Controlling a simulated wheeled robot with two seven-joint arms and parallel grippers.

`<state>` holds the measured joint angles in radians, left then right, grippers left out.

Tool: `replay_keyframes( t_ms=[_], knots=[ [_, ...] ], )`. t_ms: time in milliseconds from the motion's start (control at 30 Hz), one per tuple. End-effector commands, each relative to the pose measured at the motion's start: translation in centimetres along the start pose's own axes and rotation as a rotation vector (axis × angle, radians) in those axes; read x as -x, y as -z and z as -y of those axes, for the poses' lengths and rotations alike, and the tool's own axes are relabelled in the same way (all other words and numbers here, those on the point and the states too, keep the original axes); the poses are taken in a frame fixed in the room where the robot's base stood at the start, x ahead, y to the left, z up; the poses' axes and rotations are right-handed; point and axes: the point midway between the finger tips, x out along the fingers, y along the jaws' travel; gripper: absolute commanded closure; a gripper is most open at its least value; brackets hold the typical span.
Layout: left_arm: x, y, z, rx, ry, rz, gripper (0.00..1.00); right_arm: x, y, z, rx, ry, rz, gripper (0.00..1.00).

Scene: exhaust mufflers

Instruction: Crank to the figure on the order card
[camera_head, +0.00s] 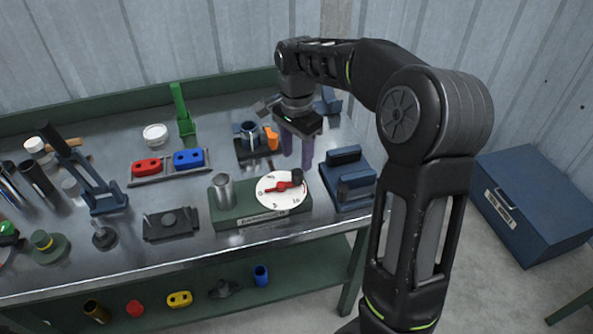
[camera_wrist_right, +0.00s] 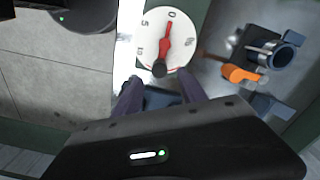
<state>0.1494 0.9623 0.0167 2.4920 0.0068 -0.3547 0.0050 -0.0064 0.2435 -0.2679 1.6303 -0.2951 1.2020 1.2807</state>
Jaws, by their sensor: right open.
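A white round dial (camera_head: 283,189) with a red crank arm (camera_head: 280,187) sits on a green base (camera_head: 240,213) on the bench. The arm's slim end points close to the 0 mark. A black knob (camera_head: 297,176) stands at its other end; the knob also shows in the right wrist view (camera_wrist_right: 159,69). My right gripper (camera_head: 297,150) is open and empty, with its purple fingers beyond the dial. In the right wrist view its fingers (camera_wrist_right: 160,93) are spread just short of the knob. I cannot make out an order card. My left gripper is out of view.
A metal cylinder (camera_head: 223,191) stands on the base left of the dial. A blue fixture (camera_head: 347,181) is close on the right. A holder with an orange part (camera_head: 271,138) stands behind. Red and blue blocks (camera_head: 188,159) lie left. A blue box (camera_head: 534,205) stands at far right.

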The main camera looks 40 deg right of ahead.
Motion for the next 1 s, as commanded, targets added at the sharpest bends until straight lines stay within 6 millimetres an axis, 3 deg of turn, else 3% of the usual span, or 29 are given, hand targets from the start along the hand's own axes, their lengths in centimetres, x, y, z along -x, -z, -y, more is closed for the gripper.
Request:
replay_keyframes(
  t_ms=[400,767,1000],
  knots=[
    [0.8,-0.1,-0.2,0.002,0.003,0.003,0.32,-5.8,0.0,0.0,0.0,-0.001,0.001,0.51],
    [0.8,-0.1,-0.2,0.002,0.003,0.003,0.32,-6.5,0.0,0.0,0.0,0.003,0.001,0.51],
    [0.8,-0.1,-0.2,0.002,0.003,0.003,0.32,-6.5,0.0,0.0,0.0,0.002,0.001,0.71]
  ],
)
